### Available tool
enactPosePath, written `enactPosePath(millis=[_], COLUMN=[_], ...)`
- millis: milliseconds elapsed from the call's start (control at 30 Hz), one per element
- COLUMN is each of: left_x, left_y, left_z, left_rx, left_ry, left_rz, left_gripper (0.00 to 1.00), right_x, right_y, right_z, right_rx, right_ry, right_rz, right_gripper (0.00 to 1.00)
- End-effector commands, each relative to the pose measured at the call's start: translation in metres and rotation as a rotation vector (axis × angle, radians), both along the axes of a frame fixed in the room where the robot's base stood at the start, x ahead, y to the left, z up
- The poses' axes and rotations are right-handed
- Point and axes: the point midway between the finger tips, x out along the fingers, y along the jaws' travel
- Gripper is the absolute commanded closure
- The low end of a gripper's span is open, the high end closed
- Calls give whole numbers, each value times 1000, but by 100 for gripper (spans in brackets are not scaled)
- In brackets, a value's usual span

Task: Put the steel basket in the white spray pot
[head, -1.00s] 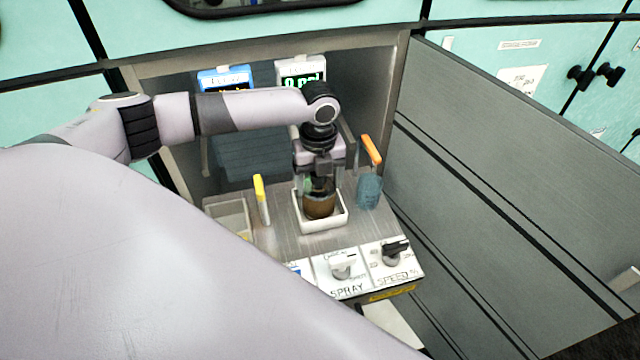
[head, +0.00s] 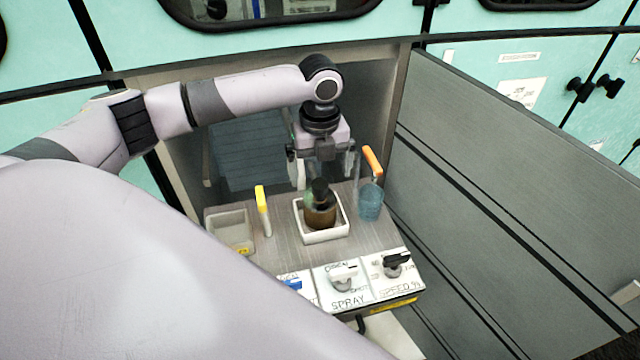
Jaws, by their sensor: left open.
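The white spray pot (head: 346,234) is a square, open white container in the middle of the bench, behind the SPRAY knob. A brown cylindrical thing (head: 320,216) with a dark top and a bit of green stands in it. I cannot tell for sure whether this is the steel basket. A bluish see-through container (head: 370,203) with an orange handle stands just right of the pot. My left gripper (head: 325,180) is open and empty above the pot, its fingers pointing down either side of the dark top. My right gripper is not in view.
A pale open tray (head: 228,222) and a yellow-handled tool (head: 262,208) are left of the pot. A panel with the SPRAY knob (head: 343,276) and SPEED knob (head: 394,262) is in front. A tall grey panel (head: 500,170) bounds the right side.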

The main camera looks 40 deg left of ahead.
Motion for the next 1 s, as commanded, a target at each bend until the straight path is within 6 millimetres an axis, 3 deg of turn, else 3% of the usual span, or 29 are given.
enactPosePath(millis=[133,333,1000], left_x=[0,0,0], left_y=[0,0,0], left_z=[30,51,54], left_rx=[0,-1,0], left_ry=[-3,1,1], left_rz=[0,0,0], left_gripper=[0,0,0], right_x=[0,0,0], right_y=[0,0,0], right_z=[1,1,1], right_rx=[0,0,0], right_ry=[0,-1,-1], right_rz=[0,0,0], right_gripper=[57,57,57])
